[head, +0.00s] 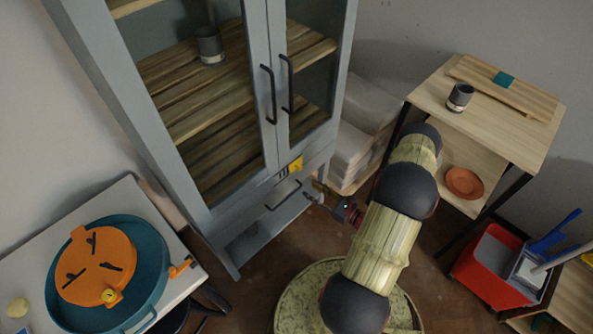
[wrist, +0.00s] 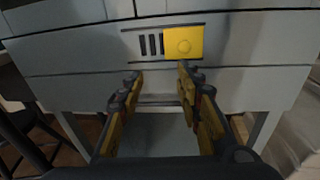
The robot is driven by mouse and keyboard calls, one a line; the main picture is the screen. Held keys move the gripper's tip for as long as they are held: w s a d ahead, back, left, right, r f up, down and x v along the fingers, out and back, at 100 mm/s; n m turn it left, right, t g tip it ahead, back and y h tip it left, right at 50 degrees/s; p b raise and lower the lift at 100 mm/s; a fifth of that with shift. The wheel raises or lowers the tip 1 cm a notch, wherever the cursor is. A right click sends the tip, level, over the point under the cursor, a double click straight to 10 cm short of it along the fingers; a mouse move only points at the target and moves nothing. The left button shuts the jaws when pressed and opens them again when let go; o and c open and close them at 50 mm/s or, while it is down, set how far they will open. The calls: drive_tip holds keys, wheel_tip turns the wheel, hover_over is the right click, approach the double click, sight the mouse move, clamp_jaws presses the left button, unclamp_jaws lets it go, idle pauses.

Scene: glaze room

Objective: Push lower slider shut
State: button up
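The lower slider is a grey drawer front (wrist: 235,85) low on the grey cabinet (head: 180,160), with a dark bar handle (head: 284,195). In the wrist view the handle shows between my fingers, low in the picture. How far the drawer stands out is hard to tell. My gripper (wrist: 158,80) is open, its two yellow-and-black fingers apart with nothing between the tips. In the head view my gripper (head: 316,194) is just right of the handle, in front of the cabinet. I cannot tell whether the fingers touch the drawer front.
A yellow panel (wrist: 183,42) beside dark slots sits above the drawer. The glass doors above look shut. A wooden side table (head: 430,95) stands right, a red bucket (head: 480,285) lower right. A white table (head: 125,200) with a teal basin (head: 150,260) is left.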

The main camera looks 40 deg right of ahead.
sight(298, 167)
drive_tip(key=w+d+r+t+h+b, duration=0.1)
drive_tip(key=w+d+h, duration=0.1)
drive_tip(key=w, duration=0.6)
drive_tip(key=shift+w+d+r+m+b, duration=0.3)
drive_tip(key=shift+d+r+m, duration=0.05)
drive_tip(key=shift+m, duration=0.05)
clamp_jaws()
idle(0.3)
idle(0.4)
